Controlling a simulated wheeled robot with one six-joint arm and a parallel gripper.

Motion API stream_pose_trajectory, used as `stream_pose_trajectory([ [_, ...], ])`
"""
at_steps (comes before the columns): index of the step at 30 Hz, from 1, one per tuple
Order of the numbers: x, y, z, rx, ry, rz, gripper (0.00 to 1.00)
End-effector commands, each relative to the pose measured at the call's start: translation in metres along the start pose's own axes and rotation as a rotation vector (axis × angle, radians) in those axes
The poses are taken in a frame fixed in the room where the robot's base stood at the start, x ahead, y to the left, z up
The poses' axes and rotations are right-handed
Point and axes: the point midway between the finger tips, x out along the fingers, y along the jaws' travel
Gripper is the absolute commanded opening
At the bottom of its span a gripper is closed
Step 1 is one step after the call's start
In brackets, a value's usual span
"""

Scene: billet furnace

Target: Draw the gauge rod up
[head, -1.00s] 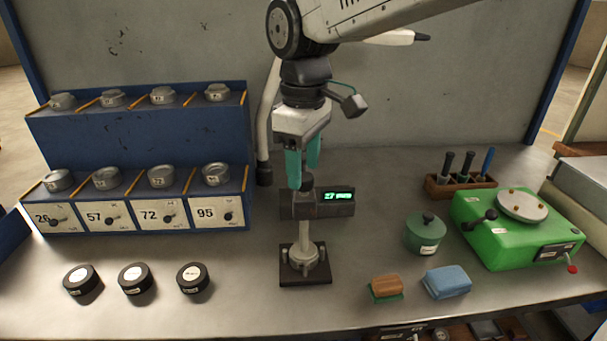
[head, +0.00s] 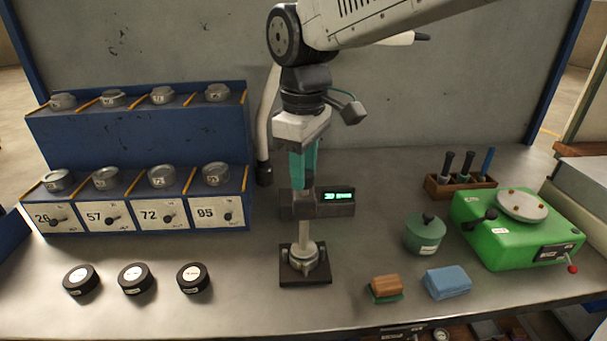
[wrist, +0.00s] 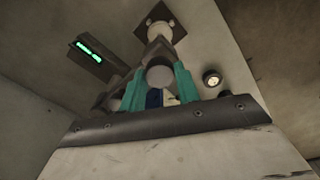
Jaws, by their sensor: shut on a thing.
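That end is mostly hidden by the fingers in the head view. In the wrist view a round grey end face (wrist: 160,77) shows between my teal fingers, with the base (wrist: 160,21) beyond it.
A blue rack (head: 140,140) with numbered bins and metal cups stands left. Several black round weights (head: 136,279) lie in front. Right are a green pot (head: 425,234), a brush (head: 385,288), a blue sponge (head: 447,282), a green machine (head: 515,232) and a tool holder (head: 460,187).

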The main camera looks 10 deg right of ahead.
Motion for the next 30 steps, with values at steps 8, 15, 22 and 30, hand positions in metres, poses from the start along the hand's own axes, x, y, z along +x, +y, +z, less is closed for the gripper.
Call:
stream_pose_trajectory([
  [8,-0.015,0.000,0.000,0.000,0.002,0.001,0.17],
  [15,-0.028,0.000,0.000,0.000,0.003,0.002,0.17],
  [22,-0.039,0.000,0.000,0.000,0.004,0.003,0.17],
  [30,-0.053,0.000,0.000,0.000,0.004,0.002,0.17],
])
